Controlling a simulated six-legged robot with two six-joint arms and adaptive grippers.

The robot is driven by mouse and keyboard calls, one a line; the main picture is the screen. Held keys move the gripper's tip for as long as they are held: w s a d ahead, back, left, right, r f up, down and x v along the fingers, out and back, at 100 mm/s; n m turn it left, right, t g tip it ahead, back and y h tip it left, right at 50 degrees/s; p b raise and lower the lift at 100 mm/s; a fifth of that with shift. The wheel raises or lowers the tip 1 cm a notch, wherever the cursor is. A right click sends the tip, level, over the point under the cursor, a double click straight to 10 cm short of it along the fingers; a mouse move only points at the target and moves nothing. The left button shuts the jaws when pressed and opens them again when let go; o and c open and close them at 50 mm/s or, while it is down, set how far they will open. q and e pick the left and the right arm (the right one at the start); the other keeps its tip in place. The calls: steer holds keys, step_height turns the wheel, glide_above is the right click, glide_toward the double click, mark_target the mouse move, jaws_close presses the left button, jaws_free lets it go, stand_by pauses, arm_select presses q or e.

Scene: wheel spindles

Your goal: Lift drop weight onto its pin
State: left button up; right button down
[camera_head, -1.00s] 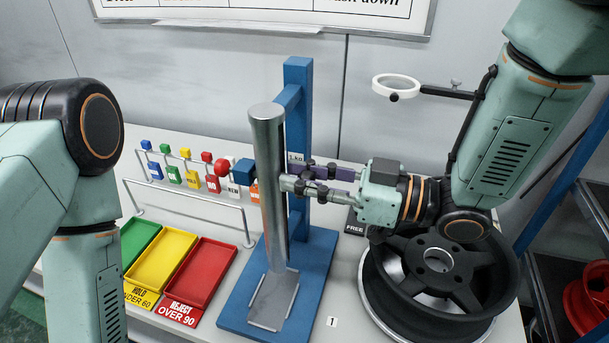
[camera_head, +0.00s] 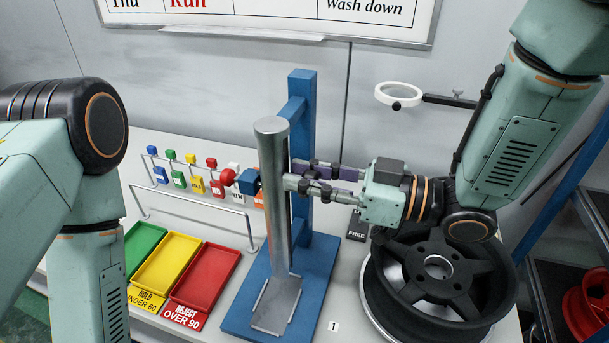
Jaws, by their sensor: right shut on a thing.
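A tall metal cylinder (camera_head: 274,215), which I take for the drop weight, stands nearly upright in front of the blue stand (camera_head: 301,95). Its lower end is over the grey plate (camera_head: 277,304); I cannot tell whether they touch. A blue block (camera_head: 248,182) with a red knob (camera_head: 228,177), perhaps the pin, shows left of the cylinder. My right gripper (camera_head: 300,178) reaches in from the right and is shut at the cylinder's right side, at about a third of its height down; the exact grip is partly hidden. My left arm shows at the left, its gripper out of view.
A dark wheel (camera_head: 438,275) stands right of the stand, below my right arm. A white ring (camera_head: 399,95) on an arm is above. Green, yellow and red trays (camera_head: 206,277) lie at left, behind them a rail and a rack of coloured tags (camera_head: 196,185).

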steer(key=c, duration=1.5)
jaws_free()
steer(key=shift+d, duration=0.1)
steer(key=o, duration=0.4)
steer(key=shift+s+d+r, duration=0.1)
steer(key=shift+s+d, duration=0.1)
steer(key=shift+d, duration=0.2)
steer(key=shift+w+a, duration=0.2)
steer(key=shift+a, duration=0.15)
steer(key=v, duration=0.4)
steer(key=shift+d, duration=0.25)
arm_select(q)
steer(key=shift+d, duration=0.25)
arm_select(e)
steer(key=v, duration=0.8)
arm_select(q)
steer(key=shift+a, duration=0.1)
arm_select(e)
steer(key=shift+a, duration=0.15)
